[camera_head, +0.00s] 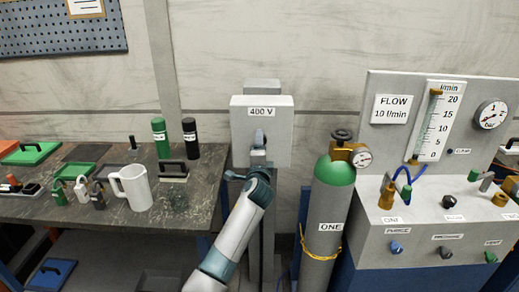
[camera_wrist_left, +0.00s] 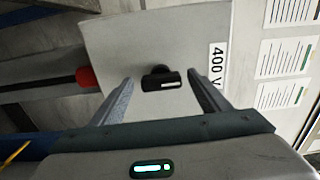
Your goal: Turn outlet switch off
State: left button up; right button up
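The outlet box labelled 400 V (camera_head: 240,130) is a light grey box on a post in the middle of the head view. It also fills much of the left wrist view (camera_wrist_left: 120,35). Its switch is a small black knob with a white mark (camera_wrist_left: 162,80) on the front face. My left gripper (camera_head: 257,150) is in front of the box, partly covering the switch in the head view. In the left wrist view my left gripper (camera_wrist_left: 160,82) is open, one finger on each side of the knob, with gaps. My right gripper is in neither view.
A green-topped gas cylinder (camera_head: 332,205) stands close right of the box, beside the flow panel (camera_head: 400,95). A dark workbench (camera_head: 60,208) with a white mug (camera_head: 134,188) and bottles is at left. A red-ended black part (camera_wrist_left: 85,77) shows beside the box in the wrist view.

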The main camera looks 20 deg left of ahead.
pick_arm(q)
jog(key=b+v, duration=0.3)
jog(key=v, duration=1.4)
jog(key=shift+s, duration=0.25)
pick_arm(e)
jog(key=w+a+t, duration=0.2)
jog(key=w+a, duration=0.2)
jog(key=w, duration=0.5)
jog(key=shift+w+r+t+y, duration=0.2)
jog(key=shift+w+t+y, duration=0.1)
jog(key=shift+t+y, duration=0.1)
pick_arm(q)
jog(key=shift+r, duration=0.1)
jog(key=shift+d, duration=0.1)
